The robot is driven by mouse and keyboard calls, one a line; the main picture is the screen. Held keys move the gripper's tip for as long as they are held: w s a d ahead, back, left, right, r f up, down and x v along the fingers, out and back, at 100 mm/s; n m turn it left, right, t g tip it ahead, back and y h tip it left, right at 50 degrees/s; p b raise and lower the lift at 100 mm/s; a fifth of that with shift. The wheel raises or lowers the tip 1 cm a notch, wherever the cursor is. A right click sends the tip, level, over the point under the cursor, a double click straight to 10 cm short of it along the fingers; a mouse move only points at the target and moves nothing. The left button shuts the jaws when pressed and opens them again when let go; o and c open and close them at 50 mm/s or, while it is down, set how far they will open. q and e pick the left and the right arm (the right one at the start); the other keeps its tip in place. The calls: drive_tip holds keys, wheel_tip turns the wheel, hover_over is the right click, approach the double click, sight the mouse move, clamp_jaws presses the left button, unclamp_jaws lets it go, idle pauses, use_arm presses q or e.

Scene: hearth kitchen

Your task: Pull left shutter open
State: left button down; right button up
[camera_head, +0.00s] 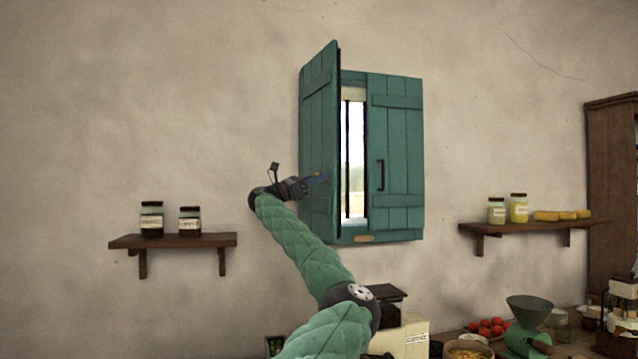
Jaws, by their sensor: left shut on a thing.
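The left shutter (318,110) is teal, made of boards, and stands partly open. Its free edge is swung out from the wall towards me, and a bright gap shows between it and the right shutter. The right shutter (397,140) is closed flat, with a dark upright handle (380,175) near its inner edge. My left gripper (318,179) is at the left shutter's front face near the free edge, shut on its handle. The handle itself is mostly hidden by the gripper. My right gripper is not in view.
A wooden shelf (172,241) with two dark jars is left of the window. Another shelf (515,229) with jars and yellow items is at the right.

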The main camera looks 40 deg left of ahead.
use_arm(q)
drive_tip(key=shift+s+a+r+g+h, duration=0.1)
drive_tip(key=shift+s+a+g+h, duration=0.25)
drive_tip(key=shift+s+h, duration=0.15)
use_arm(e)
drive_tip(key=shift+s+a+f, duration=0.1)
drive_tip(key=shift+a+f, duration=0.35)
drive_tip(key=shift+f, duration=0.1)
use_arm(q)
drive_tip(key=c, duration=1.1)
unclamp_jaws()
drive_tip(key=shift+o, duration=0.2)
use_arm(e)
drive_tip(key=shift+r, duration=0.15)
use_arm(q)
drive_tip(key=shift+a, duration=0.1)
